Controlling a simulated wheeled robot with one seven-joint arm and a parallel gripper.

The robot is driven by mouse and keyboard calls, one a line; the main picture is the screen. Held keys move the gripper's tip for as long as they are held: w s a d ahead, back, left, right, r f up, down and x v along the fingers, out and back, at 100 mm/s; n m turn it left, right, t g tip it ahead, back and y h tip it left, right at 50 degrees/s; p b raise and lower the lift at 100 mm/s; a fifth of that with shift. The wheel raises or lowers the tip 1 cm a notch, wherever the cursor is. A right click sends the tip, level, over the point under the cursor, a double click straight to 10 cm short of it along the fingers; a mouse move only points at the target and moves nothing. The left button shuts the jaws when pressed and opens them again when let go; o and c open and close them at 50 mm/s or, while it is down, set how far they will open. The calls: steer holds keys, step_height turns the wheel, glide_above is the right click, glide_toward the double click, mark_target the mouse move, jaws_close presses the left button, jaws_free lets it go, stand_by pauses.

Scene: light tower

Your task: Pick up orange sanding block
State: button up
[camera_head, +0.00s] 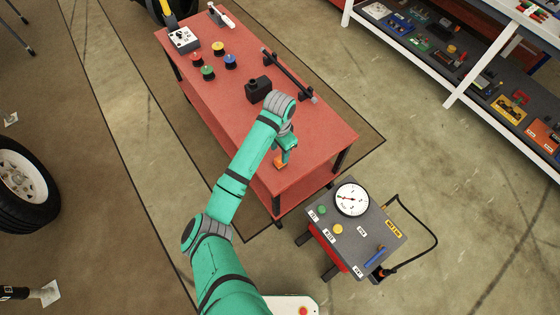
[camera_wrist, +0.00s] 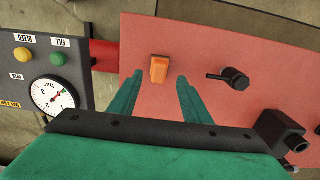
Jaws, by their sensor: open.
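The orange sanding block (camera_wrist: 159,70) lies on the red table near its edge. In the wrist view it sits just beyond the fingertips, between their lines. In the head view the block (camera_head: 280,162) shows at the near end of the table, partly hidden by my gripper. My gripper (camera_wrist: 158,78) is open and empty, with a green finger on each side. In the head view my gripper (camera_head: 284,154) is above the block. I cannot tell the exact height of the fingers over it.
The red table (camera_head: 310,135) also holds a black block-shaped fixture (camera_head: 258,89), a dark bar (camera_head: 288,75), several coloured knobs (camera_head: 218,48) and a grey box (camera_head: 183,39). A gauge panel (camera_head: 375,232) stands by the near end. A dark handle (camera_wrist: 228,78) lies right of the block.

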mark_target(280, 158)
steer(key=shift+d+f, duration=0.1)
steer(key=shift+f, duration=2.6)
jaws_close()
